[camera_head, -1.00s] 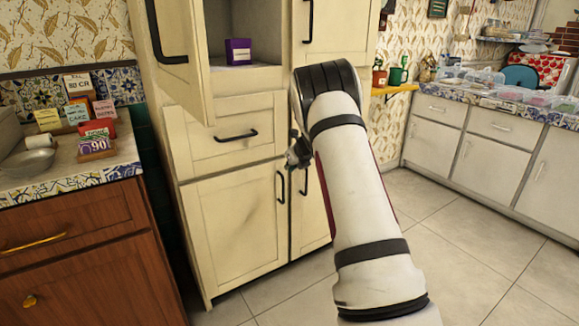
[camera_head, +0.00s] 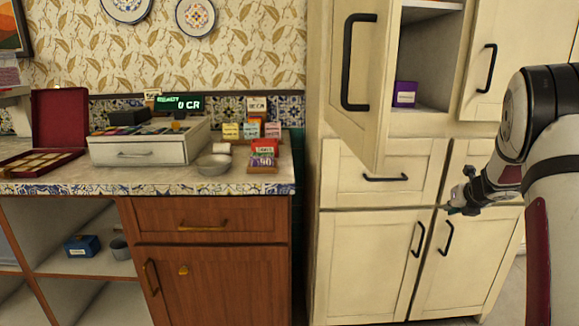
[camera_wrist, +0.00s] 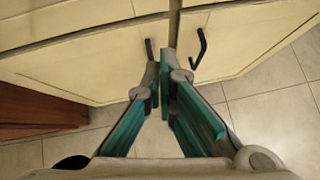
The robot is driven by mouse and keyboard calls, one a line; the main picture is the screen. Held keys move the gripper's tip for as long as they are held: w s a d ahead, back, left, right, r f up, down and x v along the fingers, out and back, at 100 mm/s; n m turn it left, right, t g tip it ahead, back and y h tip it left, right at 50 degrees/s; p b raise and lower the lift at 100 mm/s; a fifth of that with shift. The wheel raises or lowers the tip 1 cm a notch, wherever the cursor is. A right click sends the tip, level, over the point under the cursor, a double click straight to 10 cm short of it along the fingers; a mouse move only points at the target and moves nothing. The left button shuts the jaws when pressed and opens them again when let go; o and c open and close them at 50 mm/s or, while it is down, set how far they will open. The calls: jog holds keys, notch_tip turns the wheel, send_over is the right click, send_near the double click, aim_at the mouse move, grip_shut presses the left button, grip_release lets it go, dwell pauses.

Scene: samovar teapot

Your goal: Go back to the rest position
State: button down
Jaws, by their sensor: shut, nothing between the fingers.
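My gripper (camera_head: 453,205) is at the right of the head view, in front of the cream cupboard (camera_head: 365,262). It is shut and empty. In the wrist view my gripper (camera_wrist: 164,62) has its teal-lined fingers brought together at the tips. They point toward the cupboard's lower doors and their black handles (camera_wrist: 199,48). I cannot tell the exact gap between the fingertips and the cupboard front.
The cupboard's upper left door (camera_head: 352,75) stands open, with a purple box (camera_head: 404,94) inside. A counter (camera_head: 110,178) at left holds a cash register (camera_head: 150,148), a metal bowl (camera_head: 213,165) and small cards. Tiled floor (camera_wrist: 265,105) shows in the wrist view.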

jog(key=s+a+r+m+h, duration=0.1)
jog(key=s+r+m+h, duration=0.1)
jog(key=r+m, duration=0.3)
jog(key=s+a+r+m+h, duration=0.1)
jog(key=a+r+m, duration=0.15)
jog(key=r, duration=0.45)
jog(key=s+a+r+m+h, duration=0.2)
jog(key=s+a+r+m, duration=0.3)
jog(key=s+m, duration=0.4)
jog(key=s+a+f+m+g+y, duration=0.25)
jog(key=s+a+m, duration=0.25)
jog(key=s+a, duration=0.65)
jog(key=s+a+f+m+g+y, duration=0.25)
jog(key=s+a+m, duration=0.4)
jog(key=s, duration=0.95)
jog(key=s+a+f+m+g+y, duration=0.2)
jog(key=s+a+m+g, duration=0.25)
jog(key=s+a, duration=0.65)
notch_tip(320, 180, up, 28)
jog(key=s+d+t+p, duration=0.2)
jog(key=t+p, duration=0.2)
jog(key=p, duration=2.2)
jog(key=shift+d+f+p, duration=0.2)
jog(key=shift+d+p, duration=0.1)
jog(key=shift+d, duration=0.1)
